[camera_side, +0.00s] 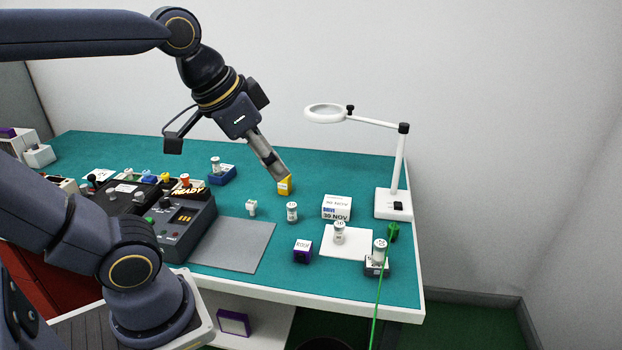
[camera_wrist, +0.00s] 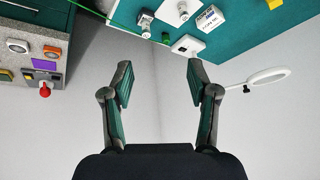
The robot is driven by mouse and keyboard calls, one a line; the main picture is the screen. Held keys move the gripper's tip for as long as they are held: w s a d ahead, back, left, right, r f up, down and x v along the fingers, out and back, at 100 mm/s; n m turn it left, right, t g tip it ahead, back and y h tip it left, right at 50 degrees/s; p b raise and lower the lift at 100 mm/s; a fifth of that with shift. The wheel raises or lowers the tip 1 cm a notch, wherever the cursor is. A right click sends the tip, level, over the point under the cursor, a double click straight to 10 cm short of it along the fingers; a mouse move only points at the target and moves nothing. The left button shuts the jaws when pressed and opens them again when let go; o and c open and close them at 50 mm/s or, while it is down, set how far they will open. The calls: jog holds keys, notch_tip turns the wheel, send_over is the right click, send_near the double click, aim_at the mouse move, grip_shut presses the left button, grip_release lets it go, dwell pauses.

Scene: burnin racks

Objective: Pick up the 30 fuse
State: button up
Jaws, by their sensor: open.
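Several white cylindrical fuses stand on the teal bench. One fuse (camera_side: 339,232) stands on a white sheet; its label looks like 30, but the print is small. Another fuse (camera_side: 380,250) stands on a small block at the front right corner. A third fuse (camera_side: 292,212) stands on the bare bench, and another (camera_side: 216,165) on a blue block. In the wrist view the sheet fuse (camera_wrist: 183,9) and corner fuse (camera_wrist: 146,20) show at the top edge. My gripper (camera_side: 281,174) (camera_wrist: 158,82) is open and empty, apart from all the fuses.
A white date box (camera_side: 337,208) stands beside the magnifier lamp (camera_side: 394,203). A yellow block (camera_side: 285,187) shows just below my gripper. A dark purple block (camera_side: 303,251) sits near the front edge. A console (camera_side: 178,226) and grey mat (camera_side: 233,246) lie left. A green cord hangs at the right corner.

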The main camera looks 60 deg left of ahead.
jog(key=w+a+r+m+g, duration=0.1)
jog(key=w+a+g, duration=0.1)
jog(key=w, duration=0.9)
jog(key=g, duration=0.3)
send_over(340, 224)
jog(key=w, duration=0.1)
notch_tip(340, 224, down, 12)
jog(key=shift+g, duration=0.4)
jog(key=f, duration=1.3)
jog(key=shift+s+a+f, duration=0.1)
jog(key=shift+s+f, duration=0.1)
jog(key=shift+f, duration=0.15)
jog(key=shift+s+f, duration=0.2)
jog(key=shift+f, duration=2.9)
jog(key=shift+c, duration=0.3)
grip_shut()
